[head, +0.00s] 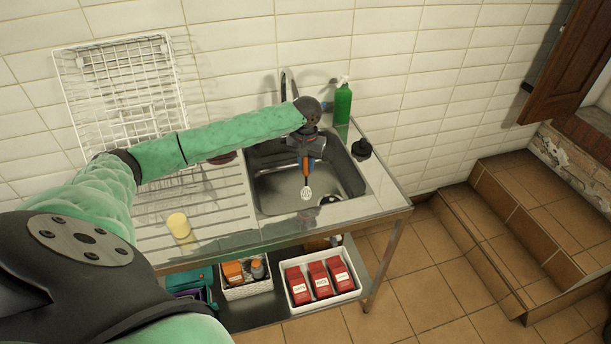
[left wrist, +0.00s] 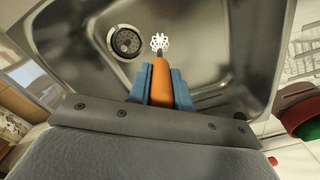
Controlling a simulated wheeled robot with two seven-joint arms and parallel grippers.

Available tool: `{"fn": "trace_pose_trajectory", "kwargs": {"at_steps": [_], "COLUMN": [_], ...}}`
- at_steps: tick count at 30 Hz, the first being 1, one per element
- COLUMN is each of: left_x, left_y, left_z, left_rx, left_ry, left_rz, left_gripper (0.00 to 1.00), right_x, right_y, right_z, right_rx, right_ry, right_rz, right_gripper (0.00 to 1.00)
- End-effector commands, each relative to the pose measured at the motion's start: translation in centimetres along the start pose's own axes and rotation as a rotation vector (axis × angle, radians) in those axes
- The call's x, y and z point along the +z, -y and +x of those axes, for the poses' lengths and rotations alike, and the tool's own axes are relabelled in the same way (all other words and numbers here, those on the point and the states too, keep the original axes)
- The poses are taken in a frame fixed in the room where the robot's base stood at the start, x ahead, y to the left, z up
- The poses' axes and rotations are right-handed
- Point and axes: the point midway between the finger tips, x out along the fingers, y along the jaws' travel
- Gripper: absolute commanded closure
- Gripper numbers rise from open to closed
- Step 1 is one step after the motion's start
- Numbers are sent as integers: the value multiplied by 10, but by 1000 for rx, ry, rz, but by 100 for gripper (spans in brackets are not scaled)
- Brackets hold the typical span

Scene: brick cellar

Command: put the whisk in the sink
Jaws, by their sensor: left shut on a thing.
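The whisk (head: 306,191) has a white wire head and an orange handle, and it hangs head down over the sink basin. My left gripper (head: 306,160) is shut on its handle above the basin. In the left wrist view the whisk's orange handle (left wrist: 161,80) sits between the blue fingers of the left gripper (left wrist: 162,88), with the white head beyond it. The steel sink (head: 279,194) is below, and its drain also shows in the left wrist view (left wrist: 125,41). Whether the whisk touches the basin floor is hard to tell. My right gripper is not in view.
A green bottle (head: 342,104) and a black stopper-like item (head: 362,148) stand at the sink's right. A yellow cup (head: 178,225) stands on the drainboard (head: 215,212). A white wire rack (head: 125,90) leans on the wall. The lower shelf holds a white tray (head: 298,299) of red packets.

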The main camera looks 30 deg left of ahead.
Motion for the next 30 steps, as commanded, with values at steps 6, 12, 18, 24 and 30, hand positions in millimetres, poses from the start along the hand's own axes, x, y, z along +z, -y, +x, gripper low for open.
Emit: {"fn": "trace_pose_trajectory", "kwargs": {"at_steps": [6, 12, 18, 24, 30], "left_x": [0, 0, 0, 0, 0], "left_y": [0, -1, 0, 0, 0], "left_z": [15, 40, 50, 50, 52], "left_rx": [0, 0, 0, 0, 0], "left_ry": [0, 2, -2, -1, -1], "left_rz": [0, -1, 0, 0, 0], "left_gripper": [100, 100, 100, 100, 62], "right_x": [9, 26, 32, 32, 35], "right_y": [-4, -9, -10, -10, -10], "right_z": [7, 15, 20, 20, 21], "right_rx": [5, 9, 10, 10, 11], "right_ry": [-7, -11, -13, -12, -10], "right_rz": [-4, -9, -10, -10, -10], "right_gripper": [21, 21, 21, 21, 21]}}
